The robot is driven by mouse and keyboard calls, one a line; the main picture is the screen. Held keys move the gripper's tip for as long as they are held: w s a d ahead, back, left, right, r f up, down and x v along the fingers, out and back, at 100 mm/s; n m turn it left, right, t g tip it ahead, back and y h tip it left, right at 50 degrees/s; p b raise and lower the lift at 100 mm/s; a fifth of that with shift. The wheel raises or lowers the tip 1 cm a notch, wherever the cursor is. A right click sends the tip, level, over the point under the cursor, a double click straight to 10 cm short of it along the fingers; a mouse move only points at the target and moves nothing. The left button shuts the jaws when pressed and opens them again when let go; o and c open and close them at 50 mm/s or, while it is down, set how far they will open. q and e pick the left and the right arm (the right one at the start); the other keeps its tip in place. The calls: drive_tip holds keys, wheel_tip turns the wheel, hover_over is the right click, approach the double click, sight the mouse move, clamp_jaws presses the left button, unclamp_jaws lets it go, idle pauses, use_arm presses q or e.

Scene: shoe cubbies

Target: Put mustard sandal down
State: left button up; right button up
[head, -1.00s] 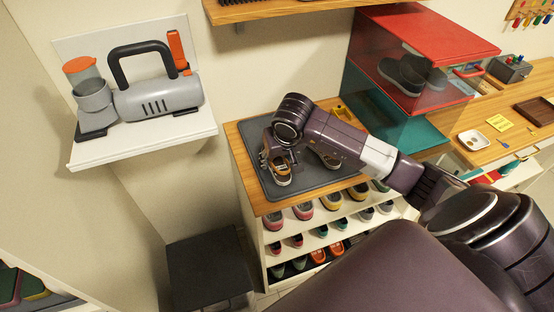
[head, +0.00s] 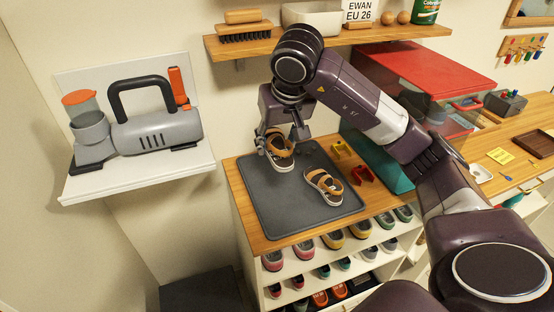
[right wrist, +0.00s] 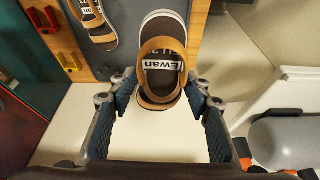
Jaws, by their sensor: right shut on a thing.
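My right gripper (head: 280,141) is shut on a mustard sandal (head: 281,158) with a dark insole and pale sole. It holds the sandal by its strap area, over the back left part of the grey mat (head: 290,214); whether the sole touches the mat is hard to tell. In the right wrist view the held sandal (right wrist: 163,60) shows "Ewan" on its insole, between the finger pads (right wrist: 160,92). A matching sandal (head: 324,186) lies on the mat to its right, and part of it shows in the right wrist view (right wrist: 92,18). My left gripper is not in view.
The mat lies on a wooden cubby top (head: 243,209), with yellow (head: 342,150) and red (head: 362,174) small pieces at its right. A wall shelf (head: 240,45) with a brush and bowl is close behind my right arm. The mat's front is clear.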

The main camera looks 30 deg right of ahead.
drive_tip(key=shift+a+r, duration=0.15)
drive_tip(key=shift+r, duration=0.2)
drive_tip(key=shift+n, duration=0.8)
drive_tip(key=a, duration=0.2)
drive_tip(key=s+a+f, duration=0.1)
drive_tip(key=a, duration=0.1)
drive_tip(key=s+a+f, duration=0.1)
drive_tip(key=a, duration=0.1)
drive_tip(key=shift+s+a+f, duration=0.15)
drive_tip(key=shift+a+f, duration=0.05)
drive_tip(key=shift+f, duration=0.05)
drive_tip(key=shift+c, duration=0.2)
drive_tip(key=s+a+f+n+y, duration=0.1)
drive_tip(key=s+a+f, duration=0.2)
drive_tip(key=a, duration=0.3)
drive_tip(key=shift+s+a+f+n, duration=0.3)
drive_tip(key=shift+s+a+f, duration=0.1)
drive_tip(key=shift+s, duration=0.5)
